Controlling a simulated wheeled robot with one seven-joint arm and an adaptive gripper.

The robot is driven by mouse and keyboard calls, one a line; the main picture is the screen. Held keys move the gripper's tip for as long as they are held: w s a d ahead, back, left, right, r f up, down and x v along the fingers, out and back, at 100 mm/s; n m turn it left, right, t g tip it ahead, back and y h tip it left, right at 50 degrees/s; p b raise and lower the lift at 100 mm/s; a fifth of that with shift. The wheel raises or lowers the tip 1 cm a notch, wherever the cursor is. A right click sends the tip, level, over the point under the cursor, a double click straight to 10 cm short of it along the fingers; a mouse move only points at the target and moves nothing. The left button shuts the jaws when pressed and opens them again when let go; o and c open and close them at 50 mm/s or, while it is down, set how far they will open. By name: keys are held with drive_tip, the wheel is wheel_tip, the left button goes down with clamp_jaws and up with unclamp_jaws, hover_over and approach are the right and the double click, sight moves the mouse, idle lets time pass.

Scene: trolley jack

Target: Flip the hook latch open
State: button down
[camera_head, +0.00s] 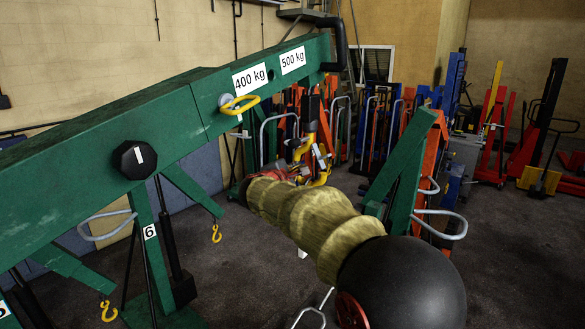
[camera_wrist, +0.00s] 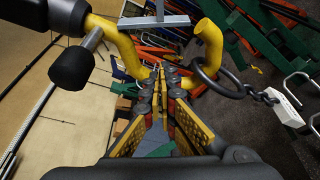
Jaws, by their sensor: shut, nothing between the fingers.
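A yellow hook (camera_wrist: 129,52) fills the upper middle of the wrist view, with its free tip (camera_wrist: 210,35) curving up on the right. A grey metal piece (camera_wrist: 153,22), which looks like the latch, lies across the gap between shank and tip. My gripper (camera_wrist: 160,72) is shut and empty, its fingertips close to the bottom bend of the hook; I cannot tell whether they touch. In the head view the yellow hook (camera_head: 325,172) shows small beyond my gripper, beneath the green boom; the latch is too small to make out there.
A dark ring (camera_wrist: 219,80) and chain with a white tag (camera_wrist: 284,107) are at the hook's right. The green boom (camera_head: 108,120) crosses the upper left, with a yellow handle (camera_head: 240,104). Green uprights (camera_head: 401,168) and coloured jacks stand behind.

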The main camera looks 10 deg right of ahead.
sight(321, 157)
drive_tip(key=shift+w+d+r+p, duration=0.1)
drive_tip(key=shift+d+r+p, duration=0.15)
drive_tip(key=shift+d, duration=0.4)
drive_tip(key=shift+s+d+r+p, duration=0.1)
drive_tip(key=shift+d+r+p, duration=0.15)
drive_tip(key=shift+d, duration=0.35)
drive_tip(key=shift+w+d+r+p, duration=0.1)
drive_tip(key=shift+d+r+p, duration=0.15)
drive_tip(key=shift+d, duration=0.4)
